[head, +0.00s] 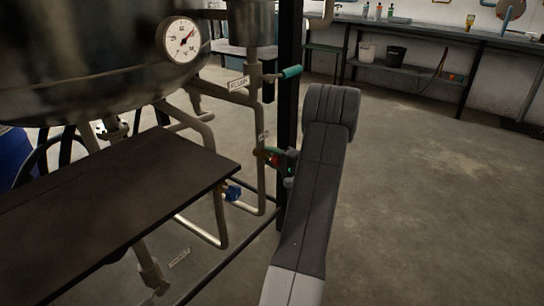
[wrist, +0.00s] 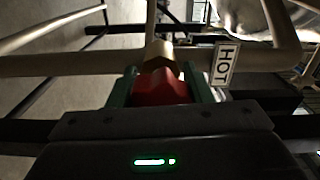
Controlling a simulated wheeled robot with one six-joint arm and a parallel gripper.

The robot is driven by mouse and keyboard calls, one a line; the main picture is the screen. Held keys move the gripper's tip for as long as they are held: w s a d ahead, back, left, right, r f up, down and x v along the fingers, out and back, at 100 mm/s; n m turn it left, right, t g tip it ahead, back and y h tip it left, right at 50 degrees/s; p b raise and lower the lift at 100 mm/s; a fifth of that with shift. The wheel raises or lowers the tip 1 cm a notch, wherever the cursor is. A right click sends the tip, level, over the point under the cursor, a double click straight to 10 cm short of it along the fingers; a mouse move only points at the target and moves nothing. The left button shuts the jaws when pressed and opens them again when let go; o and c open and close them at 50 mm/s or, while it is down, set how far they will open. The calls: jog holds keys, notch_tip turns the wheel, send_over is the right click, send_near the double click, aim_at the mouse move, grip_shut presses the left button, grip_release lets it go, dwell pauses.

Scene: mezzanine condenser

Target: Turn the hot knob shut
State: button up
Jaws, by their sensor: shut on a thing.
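The hot knob (wrist: 158,86) is red and sits on a brass fitting on a pipe in the wrist view. A white tag reading HOT (wrist: 225,65) hangs just right of it. My gripper (wrist: 162,92) has its green fingers closed on both sides of the knob. In the head view my gripper (head: 277,158) is at the vertical pipe beside the dark post, and a little red of the knob (head: 272,151) shows there. Most of the knob is hidden by the fingers, and I cannot tell how far it is turned.
A teal handle (head: 291,72) with a FLUSH tag (head: 238,85) is above my gripper. A blue valve (head: 233,192) is lower left. A dark post (head: 288,60) stands close by. A brown shelf (head: 110,205) is at left under the steel tank (head: 80,60). The floor at right is clear.

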jog(key=shift+m+p, duration=4.2)
jog(key=shift+m, duration=3.6)
jog(key=o, duration=1)
jog(key=shift+d, duration=0.1)
jog(key=p+v, duration=0.2)
jog(key=v, duration=1.1)
jog(key=shift+s+d+p, duration=0.25)
jog(key=shift+d+p, duration=0.05)
jog(key=shift+p, duration=0.05)
